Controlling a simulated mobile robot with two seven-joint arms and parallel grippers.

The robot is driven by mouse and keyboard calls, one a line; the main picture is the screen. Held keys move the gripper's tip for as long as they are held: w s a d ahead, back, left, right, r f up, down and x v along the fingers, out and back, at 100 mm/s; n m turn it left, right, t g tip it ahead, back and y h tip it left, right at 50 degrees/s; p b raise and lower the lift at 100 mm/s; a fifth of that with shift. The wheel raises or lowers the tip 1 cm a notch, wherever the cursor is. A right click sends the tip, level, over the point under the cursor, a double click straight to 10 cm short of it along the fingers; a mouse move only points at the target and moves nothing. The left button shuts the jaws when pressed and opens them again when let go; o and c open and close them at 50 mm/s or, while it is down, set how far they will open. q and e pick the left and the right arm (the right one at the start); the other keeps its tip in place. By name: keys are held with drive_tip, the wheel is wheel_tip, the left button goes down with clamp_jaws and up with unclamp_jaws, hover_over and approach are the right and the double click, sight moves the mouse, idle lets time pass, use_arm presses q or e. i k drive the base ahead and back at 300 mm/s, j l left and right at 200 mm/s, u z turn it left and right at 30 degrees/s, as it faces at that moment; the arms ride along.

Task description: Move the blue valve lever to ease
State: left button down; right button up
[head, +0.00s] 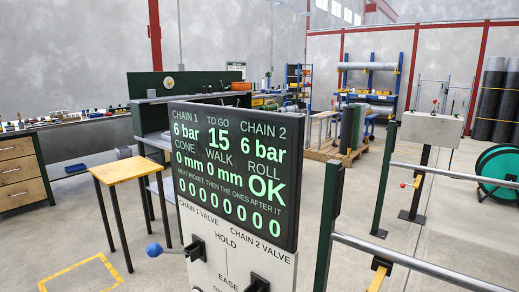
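The blue valve lever (154,249) has a round blue knob on a thin rod. It sticks out to the left from a black hub (194,249) on the white control panel (223,258), under the label CHAIN 1 VALVE. The word HOLD is on the panel to the right of this hub, and EASE is lower down. A second black hub (257,283) sits under CHAIN 2 VALVE at the bottom edge; its lever is not clearly seen. The panel's lower part is cut off. Neither of my grippers is in view.
A dark display (235,170) with green text tops the panel, showing 6 bar for both chains. A wooden-topped table (127,169) stands behind on the left. Metal rails (420,262) run along the right. The floor left of the panel is open, with a yellow marking (82,270).

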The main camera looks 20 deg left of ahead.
sight(154, 250)
drive_tip(key=k+u, duration=0.15)
drive_tip(key=u, duration=1.1)
